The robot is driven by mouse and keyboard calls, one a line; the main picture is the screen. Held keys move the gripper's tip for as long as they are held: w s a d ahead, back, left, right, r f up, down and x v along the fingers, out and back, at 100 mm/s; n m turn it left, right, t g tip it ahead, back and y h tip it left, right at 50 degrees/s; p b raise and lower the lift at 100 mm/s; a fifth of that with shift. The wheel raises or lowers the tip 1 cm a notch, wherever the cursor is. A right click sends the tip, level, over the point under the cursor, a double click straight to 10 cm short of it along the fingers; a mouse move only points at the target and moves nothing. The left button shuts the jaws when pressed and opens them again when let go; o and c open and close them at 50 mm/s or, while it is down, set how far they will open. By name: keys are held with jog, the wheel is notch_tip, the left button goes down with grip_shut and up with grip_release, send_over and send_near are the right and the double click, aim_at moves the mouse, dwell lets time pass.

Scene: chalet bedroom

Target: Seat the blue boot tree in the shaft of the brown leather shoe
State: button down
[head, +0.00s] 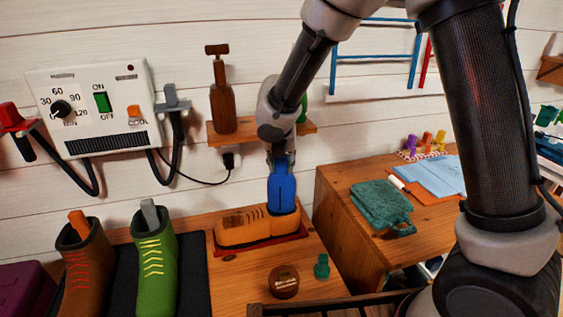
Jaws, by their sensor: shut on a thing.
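The brown leather shoe (243,229) is a low orange-brown shoe, toe to the left, on a dark red mat (290,237) on the wooden bench. The blue boot tree (283,187) is upright over the heel end of the shoe. Its lower end meets the shaft opening; how deep it sits inside is hidden. My gripper (279,156) points down from above and is shut on the top of the blue boot tree. The fingertips are small and partly hidden by the arm end.
A brown boot (88,262) and a green boot (155,262) stand at left on a dark mat. A round brown tin (284,281) and a small green piece (321,267) lie in front of the shoe.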

jog(key=shift+f, duration=0.3)
jog(key=c, duration=1)
grip_release()
jog(key=shift+o, duration=0.2)
